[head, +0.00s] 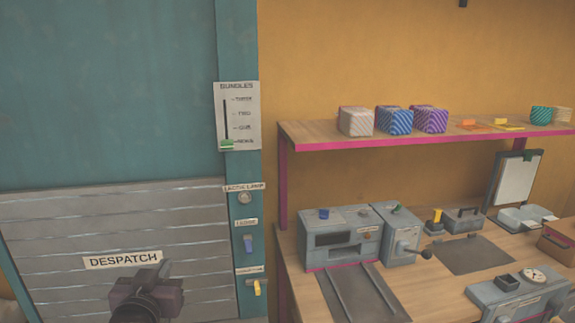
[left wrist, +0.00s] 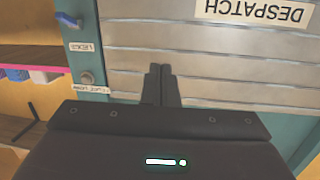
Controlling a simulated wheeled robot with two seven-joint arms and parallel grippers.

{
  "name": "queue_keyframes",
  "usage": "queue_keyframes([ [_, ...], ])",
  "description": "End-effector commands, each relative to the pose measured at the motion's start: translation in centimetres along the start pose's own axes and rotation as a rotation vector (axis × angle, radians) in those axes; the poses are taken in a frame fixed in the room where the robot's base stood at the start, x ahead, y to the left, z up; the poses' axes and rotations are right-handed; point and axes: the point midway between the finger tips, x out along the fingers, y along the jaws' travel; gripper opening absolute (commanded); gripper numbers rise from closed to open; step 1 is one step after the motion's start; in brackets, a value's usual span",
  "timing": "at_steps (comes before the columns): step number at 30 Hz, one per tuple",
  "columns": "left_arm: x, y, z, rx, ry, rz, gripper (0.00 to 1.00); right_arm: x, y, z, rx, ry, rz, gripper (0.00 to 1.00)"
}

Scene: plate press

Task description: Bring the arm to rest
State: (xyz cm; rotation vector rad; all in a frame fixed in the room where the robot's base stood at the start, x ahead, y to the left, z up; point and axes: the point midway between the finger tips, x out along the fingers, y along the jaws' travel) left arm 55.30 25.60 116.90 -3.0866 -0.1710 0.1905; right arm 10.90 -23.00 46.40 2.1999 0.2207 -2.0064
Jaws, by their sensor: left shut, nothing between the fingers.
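My left gripper (head: 150,273) shows at the lower left of the head view, in front of the grey slatted shutter marked DESPATCH (head: 60,230). In the left wrist view its two dark fingers (left wrist: 161,84) are together with nothing between them, and the shutter (left wrist: 200,55) lies beyond them. I cannot tell from these frames whether the fingers touch the shutter. My right gripper is not in view.
A teal post (head: 243,190) right of the shutter carries a lamp (head: 244,198), a blue switch (head: 248,243) and a yellow lever (head: 258,287). A workbench (head: 410,290) with grey machines (head: 340,240) stands right, under a pink-edged shelf (head: 420,137) holding patterned bundles.

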Motion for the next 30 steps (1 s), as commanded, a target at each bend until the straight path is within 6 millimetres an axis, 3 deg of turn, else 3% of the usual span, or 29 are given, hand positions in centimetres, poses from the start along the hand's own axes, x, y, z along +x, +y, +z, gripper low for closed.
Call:
queue_keyframes([
  [1,-1.3,1.1,4.0,0.012,-0.135,0.034,0.00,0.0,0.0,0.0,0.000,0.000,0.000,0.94],
  [3,-3.4,2.3,8.6,0.033,-0.309,0.077,0.00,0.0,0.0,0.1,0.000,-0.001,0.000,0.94],
  [6,-6.7,3.4,13.7,0.060,-0.517,0.123,0.00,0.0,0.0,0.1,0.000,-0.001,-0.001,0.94],
  [12,-13.0,4.5,20.0,0.110,-0.820,0.184,0.00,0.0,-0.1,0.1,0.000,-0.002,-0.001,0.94],
  [20,-20.9,4.8,24.8,0.171,-1.133,0.237,0.00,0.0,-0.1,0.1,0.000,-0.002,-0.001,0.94],
  [30,-17.6,5.9,35.6,0.177,-1.170,0.241,0.00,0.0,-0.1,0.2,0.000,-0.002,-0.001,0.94],
])
